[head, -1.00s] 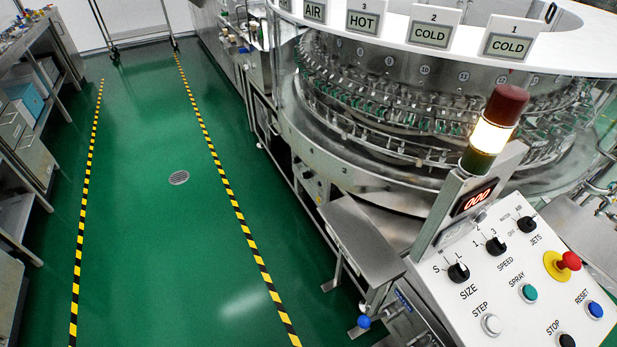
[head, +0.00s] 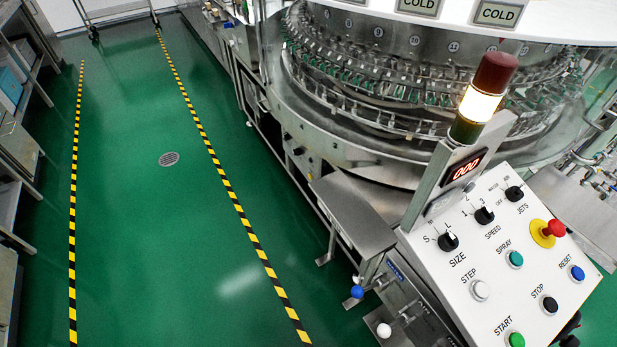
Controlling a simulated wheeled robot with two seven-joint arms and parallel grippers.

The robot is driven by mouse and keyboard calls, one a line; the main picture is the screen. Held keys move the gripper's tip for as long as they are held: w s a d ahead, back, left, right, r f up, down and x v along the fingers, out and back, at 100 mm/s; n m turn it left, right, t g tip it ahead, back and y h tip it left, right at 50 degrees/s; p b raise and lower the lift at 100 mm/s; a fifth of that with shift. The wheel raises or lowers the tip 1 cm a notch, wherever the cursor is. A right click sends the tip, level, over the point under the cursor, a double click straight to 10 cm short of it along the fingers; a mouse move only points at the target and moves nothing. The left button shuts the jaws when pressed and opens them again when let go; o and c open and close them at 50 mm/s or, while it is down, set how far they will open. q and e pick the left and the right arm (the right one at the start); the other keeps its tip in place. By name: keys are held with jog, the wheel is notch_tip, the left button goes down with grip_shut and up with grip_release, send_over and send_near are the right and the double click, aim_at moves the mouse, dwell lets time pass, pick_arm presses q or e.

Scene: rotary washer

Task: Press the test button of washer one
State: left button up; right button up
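The washer (head: 375,150) is a large round steel machine with a ring of metal holders. Its white sloping control panel (head: 475,265) stands at the lower right. I see a white STEP button (head: 480,290), a teal SPRAY button (head: 515,259), a black STOP button (head: 549,304), a blue RESET button (head: 577,272) and a green START button (head: 516,340). I see no label reading TEST. The panel's lower edge is cut off by the frame. The red display (head: 466,169) reads 000. Neither gripper is in view.
A red mushroom button (head: 553,229) on yellow and three black knobs, including SIZE (head: 448,241), share the panel. A signal lamp (head: 482,100) is lit white. A steel side table (head: 352,214) juts out left of the panel. The green floor (head: 130,220) at left is open.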

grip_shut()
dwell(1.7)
